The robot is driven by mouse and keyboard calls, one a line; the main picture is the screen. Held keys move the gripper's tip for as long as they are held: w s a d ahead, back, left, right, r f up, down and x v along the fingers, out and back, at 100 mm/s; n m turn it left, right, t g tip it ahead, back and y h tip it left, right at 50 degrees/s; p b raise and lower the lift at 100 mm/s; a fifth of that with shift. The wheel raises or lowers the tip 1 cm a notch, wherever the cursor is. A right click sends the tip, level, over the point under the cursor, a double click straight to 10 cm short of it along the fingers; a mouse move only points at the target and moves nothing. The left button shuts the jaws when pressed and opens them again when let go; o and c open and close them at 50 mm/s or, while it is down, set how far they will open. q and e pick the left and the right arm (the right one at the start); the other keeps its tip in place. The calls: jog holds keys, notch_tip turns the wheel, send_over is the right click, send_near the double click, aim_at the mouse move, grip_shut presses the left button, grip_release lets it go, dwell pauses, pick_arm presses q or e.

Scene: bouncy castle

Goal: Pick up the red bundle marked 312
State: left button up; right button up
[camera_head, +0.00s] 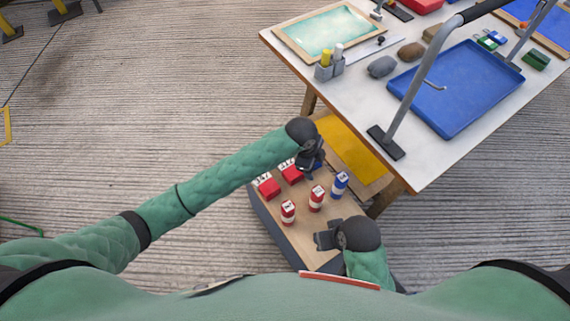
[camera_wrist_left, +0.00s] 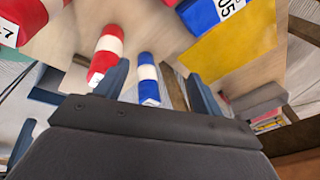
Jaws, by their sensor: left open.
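Two red bundles with white number labels lie on a wooden tray top (camera_head: 310,250). The nearer-left red bundle (camera_head: 268,188) has a label ending in 7, also partly seen in the left wrist view (camera_wrist_left: 22,14). The other red bundle (camera_head: 291,174) has a label that seems to start with 31; its last digit is unclear. My left gripper (camera_head: 311,165) is open just right of this bundle, over a blue bundle (camera_wrist_left: 203,16) labelled ending 05, mostly hidden in the head view. My right gripper (camera_head: 325,240) is low at the tray's right side; its jaws are unclear.
A yellow panel (camera_head: 350,155) lies beyond. A white table (camera_head: 430,170) with a blue tray (camera_head: 465,95) stands at upper right.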

pick_arm(q)
jog(key=w+a+f+m+y, duration=0.2)
jog(key=w+a+f+m, duration=0.2)
jog(key=w, duration=0.2)
jog(key=m+g+y, duration=0.1)
jog(key=m, duration=0.1)
send_over(285, 164)
jog(key=w, duration=0.2)
jog(key=f, duration=0.2)
jog(key=shift+s+f, duration=0.2)
jog(key=shift+f, duration=0.1)
notch_tip(285, 164, down, 2)
jog(key=shift+f, duration=0.1)
jog(key=f, duration=0.3)
jog(key=f+p, duration=0.1)
jog(key=shift+s+f, duration=0.25)
jog(key=shift+f, duration=0.5)
pick_arm(e)
jog(key=shift+s+d+r, duration=0.1)
jog(key=shift+d+r, duration=0.5)
jog(key=shift+r, duration=0.1)
pick_arm(q)
jog(key=c, duration=0.6)
jog(key=shift+c, duration=0.5)
pick_arm(e)
jog(key=shift+s+f+h, duration=0.15)
jog(key=shift+s+h, duration=0.1)
jog(key=shift+h, duration=0.05)
